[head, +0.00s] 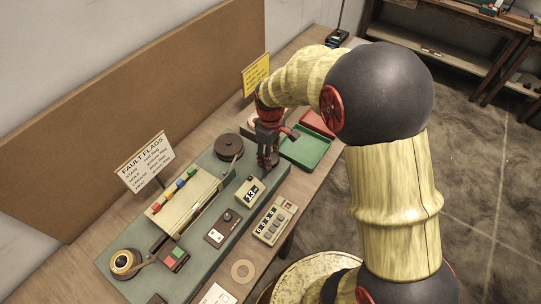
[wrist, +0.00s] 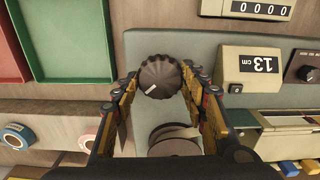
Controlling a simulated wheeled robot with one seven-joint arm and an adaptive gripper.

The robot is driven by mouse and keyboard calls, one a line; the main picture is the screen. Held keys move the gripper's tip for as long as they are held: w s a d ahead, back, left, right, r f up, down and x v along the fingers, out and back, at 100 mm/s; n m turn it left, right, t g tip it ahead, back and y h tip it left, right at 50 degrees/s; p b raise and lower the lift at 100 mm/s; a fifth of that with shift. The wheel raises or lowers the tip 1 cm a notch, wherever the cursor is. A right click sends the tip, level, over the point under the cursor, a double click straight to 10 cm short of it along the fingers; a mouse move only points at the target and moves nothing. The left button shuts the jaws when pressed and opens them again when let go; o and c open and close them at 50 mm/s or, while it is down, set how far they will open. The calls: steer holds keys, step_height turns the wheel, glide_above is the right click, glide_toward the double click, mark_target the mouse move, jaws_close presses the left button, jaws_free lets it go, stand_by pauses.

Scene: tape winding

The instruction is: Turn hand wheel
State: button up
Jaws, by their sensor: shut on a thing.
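The hand wheel (wrist: 160,76) is a dark, ribbed knob with a short white mark on its face, on the grey-green panel in the wrist view. The fingers of my gripper (wrist: 163,84) are on either side of it, shut on its rim. In the head view my gripper (head: 267,158) points down at the far end of the bench panel (head: 222,160) and mostly hides the wheel. A counter reading 13 cm (wrist: 263,65) is beside the wheel in the wrist view; it also shows in the head view (head: 250,191).
A dark reel (head: 228,147) stands close behind my gripper. A green tray (head: 306,150) and a red tray (head: 318,122) lie just right of it. A larger counter (head: 274,221), a knob box (head: 222,228) and a box with coloured flags (head: 186,199) stand nearer the front.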

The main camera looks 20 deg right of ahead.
steer(key=shift+c, duration=1.4)
steer(key=shift+m+p, duration=0.3)
steer(key=shift+m, duration=0.1)
steer(key=m+p, duration=0.2)
steer(key=m, duration=0.1)
steer(key=shift+r+m, duration=0.1)
steer(key=shift+m, duration=0.3)
steer(key=shift+m+p, duration=1.1)
steer(key=shift+m, duration=1.1)
steer(key=o, duration=1.2)
steer(key=shift+c, duration=0.2)
